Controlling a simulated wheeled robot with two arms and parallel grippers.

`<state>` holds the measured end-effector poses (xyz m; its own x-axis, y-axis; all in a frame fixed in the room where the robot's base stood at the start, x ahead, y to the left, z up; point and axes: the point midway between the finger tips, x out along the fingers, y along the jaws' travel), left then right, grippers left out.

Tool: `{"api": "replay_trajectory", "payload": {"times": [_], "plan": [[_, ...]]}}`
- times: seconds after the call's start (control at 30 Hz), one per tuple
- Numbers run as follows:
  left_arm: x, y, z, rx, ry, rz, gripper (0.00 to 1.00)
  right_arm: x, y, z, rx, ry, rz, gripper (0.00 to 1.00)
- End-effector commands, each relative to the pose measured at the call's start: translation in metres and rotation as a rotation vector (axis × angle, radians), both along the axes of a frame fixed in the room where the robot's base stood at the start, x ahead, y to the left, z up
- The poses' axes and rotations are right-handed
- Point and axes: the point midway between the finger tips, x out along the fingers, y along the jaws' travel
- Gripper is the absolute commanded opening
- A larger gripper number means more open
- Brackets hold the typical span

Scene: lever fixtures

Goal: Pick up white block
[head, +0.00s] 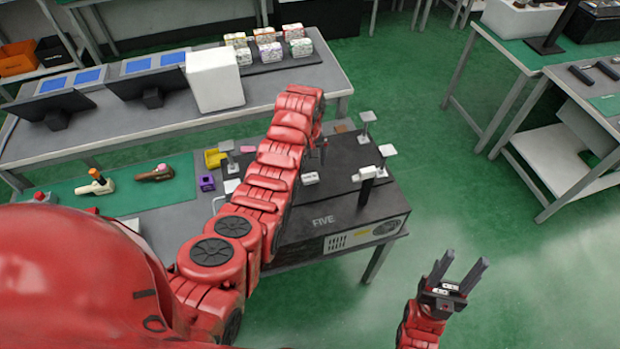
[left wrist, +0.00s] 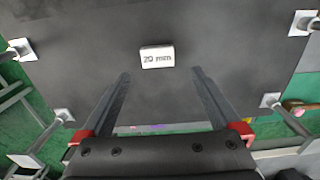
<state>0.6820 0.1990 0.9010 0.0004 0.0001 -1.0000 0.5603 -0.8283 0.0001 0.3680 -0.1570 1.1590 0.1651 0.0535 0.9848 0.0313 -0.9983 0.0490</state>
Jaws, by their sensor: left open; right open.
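A small white block (head: 310,178) lies on the black top of the box marked FIVE (head: 340,222). In the left wrist view the white block (left wrist: 157,57) reads "20 mm" and lies just beyond my fingertips, roughly centred between them. My left gripper (left wrist: 161,73) is open and empty, its fingers apart and not touching the block. In the head view my red left arm hides most of that gripper. My right gripper (head: 466,258) is open and empty over the green floor, to the right of the box.
Posts with white square tops (head: 388,150) stand around the black top. A yellow piece (head: 215,158) and a purple block (head: 207,183) are left of my left arm. A grey bench (head: 160,118) with monitors and a white box (head: 214,80) stands behind.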

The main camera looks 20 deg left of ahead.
Motion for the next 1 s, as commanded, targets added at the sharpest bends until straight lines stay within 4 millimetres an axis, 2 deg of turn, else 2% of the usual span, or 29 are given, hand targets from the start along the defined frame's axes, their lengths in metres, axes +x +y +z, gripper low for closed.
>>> {"api": "replay_trajectory", "payload": {"times": [0.2, 0.3, 0.5, 0.8, 0.87, 1.0], "plan": [[-0.009, -0.007, -0.023, -0.001, 0.008, -0.001, 0.97, 0.0, 0.0, 0.028, 0.0, 0.0, 0.0, 0.5], [-0.007, -0.007, -0.036, 0.001, 0.006, -0.001, 0.97, 0.0, 0.0, 0.025, 0.0, 0.0, 0.0, 0.5], [-0.007, -0.007, -0.048, 0.0, 0.005, -0.001, 0.97, 0.0, 0.0, 0.027, 0.0, 0.0, 0.0, 0.5], [-0.006, -0.007, -0.05, 0.001, -0.001, -0.001, 0.97, 0.0, 0.0, 0.027, 0.0, 0.0, 0.0, 0.5], [-0.006, -0.007, -0.05, 0.001, -0.001, -0.001, 0.9, 0.0, 0.0, 0.027, 0.0, 0.0, 0.0, 0.5], [-0.006, -0.007, -0.05, 0.0, 0.0, -0.001, 0.65, 0.0, 0.0, 0.027, 0.0, 0.0, 0.0, 0.5]]}}
